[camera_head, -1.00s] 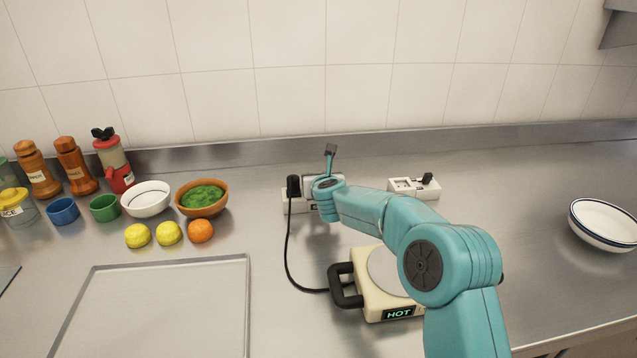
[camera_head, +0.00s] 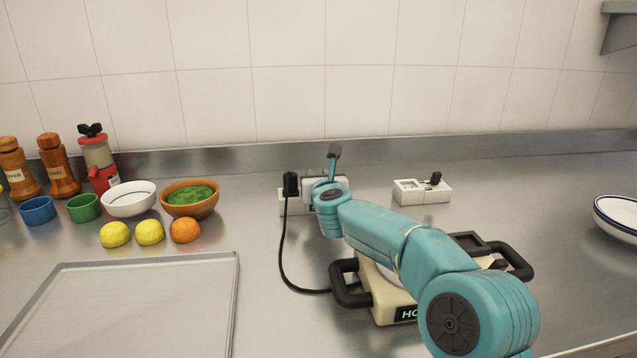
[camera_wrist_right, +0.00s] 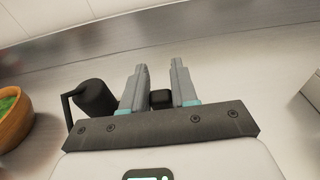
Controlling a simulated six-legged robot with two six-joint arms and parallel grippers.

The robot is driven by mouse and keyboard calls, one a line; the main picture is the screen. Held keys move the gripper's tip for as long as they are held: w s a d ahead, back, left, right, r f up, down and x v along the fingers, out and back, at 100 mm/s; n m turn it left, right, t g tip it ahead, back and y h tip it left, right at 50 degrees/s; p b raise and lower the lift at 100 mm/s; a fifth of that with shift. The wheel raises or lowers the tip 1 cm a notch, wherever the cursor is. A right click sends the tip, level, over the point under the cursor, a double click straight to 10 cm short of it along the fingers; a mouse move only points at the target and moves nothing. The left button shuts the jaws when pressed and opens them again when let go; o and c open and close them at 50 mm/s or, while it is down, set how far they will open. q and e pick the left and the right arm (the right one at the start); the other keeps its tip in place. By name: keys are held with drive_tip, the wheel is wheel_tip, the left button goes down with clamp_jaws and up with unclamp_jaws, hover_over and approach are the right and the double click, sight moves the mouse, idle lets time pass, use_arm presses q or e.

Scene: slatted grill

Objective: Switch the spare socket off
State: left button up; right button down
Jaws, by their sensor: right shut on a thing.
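Two white sockets lie at the back of the counter. The left socket (camera_head: 288,207) holds a black plug (camera_head: 291,184) with a cable; the plug also shows in the right wrist view (camera_wrist_right: 97,97). The right socket (camera_head: 408,191) has no cable and carries a small black lever (camera_head: 436,178). My right gripper (camera_wrist_right: 159,66) is at the left socket, beside the plug. Its fingers are closed around a small black block (camera_wrist_right: 160,98), apparently that socket's lever. My wrist hides the fingers and much of this socket in the head view. My left gripper is not in view.
A hot plate (camera_head: 383,303) with black handles and a lit display stands in front of the sockets, partly behind my right arm. An empty tray (camera_head: 238,275), bowls, cups and fruit are at left. A white dish (camera_head: 618,222) is at right.

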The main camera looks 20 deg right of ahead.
drive_tip(key=shift+r, duration=0.1)
drive_tip(key=c, duration=1)
unclamp_jaws()
drive_tip(key=shift+o, duration=0.2)
drive_tip(key=shift+s+a+b, duration=0.15)
drive_tip(key=shift+s+b, duration=0.2)
drive_tip(key=shift+s, duration=0.15)
drive_tip(key=b+v, duration=0.2)
drive_tip(key=v, duration=1.2)
drive_tip(key=shift+s+r+b, duration=0.1)
drive_tip(key=shift+s+b, duration=0.15)
drive_tip(key=shift+b, duration=0.05)
drive_tip(key=shift+s+a, duration=0.1)
drive_tip(key=shift+s, duration=0.3)
